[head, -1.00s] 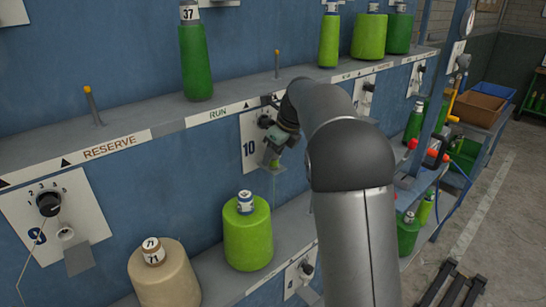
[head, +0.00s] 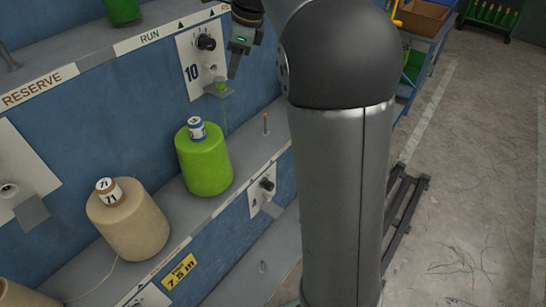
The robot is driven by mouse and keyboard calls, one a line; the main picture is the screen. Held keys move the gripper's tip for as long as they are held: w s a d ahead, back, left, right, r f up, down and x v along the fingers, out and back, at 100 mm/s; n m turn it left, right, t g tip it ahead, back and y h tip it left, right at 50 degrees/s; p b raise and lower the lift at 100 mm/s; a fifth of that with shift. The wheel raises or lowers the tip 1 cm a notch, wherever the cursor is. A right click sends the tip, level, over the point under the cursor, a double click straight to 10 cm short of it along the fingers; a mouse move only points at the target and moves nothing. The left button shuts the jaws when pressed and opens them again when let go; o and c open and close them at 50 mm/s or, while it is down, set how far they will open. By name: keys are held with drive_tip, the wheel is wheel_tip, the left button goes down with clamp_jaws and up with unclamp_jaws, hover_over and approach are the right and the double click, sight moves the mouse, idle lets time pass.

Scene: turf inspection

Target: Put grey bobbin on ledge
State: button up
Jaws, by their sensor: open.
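No grey bobbin can be made out in the head view. A beige bobbin marked 71 (head: 130,222) stands on the lower ledge (head: 185,210), left of a bright green bobbin (head: 203,160). The upper ledge (head: 65,58) carries RESERVE and RUN labels along its front edge. My gripper (head: 234,72) hangs at the top, in front of the panel marked 10 and above the green bobbin. It is open, with no bobbin seen in it. Its jaws are small and seen from the side. My arm hides the ledges to the right.
A dial panel marked 10 (head: 196,72) with a small holder projects from the blue wall. A dark pallet-like frame (head: 405,205) lies on the floor at right; the floor beyond is mostly clear.

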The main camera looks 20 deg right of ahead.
drive_tip(key=s+a+f+n+h, duration=0.1)
drive_tip(key=s+f+n, duration=0.5)
drive_tip(key=s, duration=0.4)
drive_tip(key=s+a+f+n+g+h, duration=0.1)
drive_tip(key=s+f+n, duration=0.4)
drive_tip(key=s+n, duration=0.4)
drive_tip(key=s+a+f+n+g, duration=0.1)
drive_tip(key=s+f+n, duration=0.5)
drive_tip(key=s, duration=0.6)
drive_tip(key=shift+s+f+n+h, duration=0.35)
drive_tip(key=shift+n+h, duration=0.05)
drive_tip(key=shift+n, duration=0.5)
drive_tip(key=shift+d, duration=0.1)
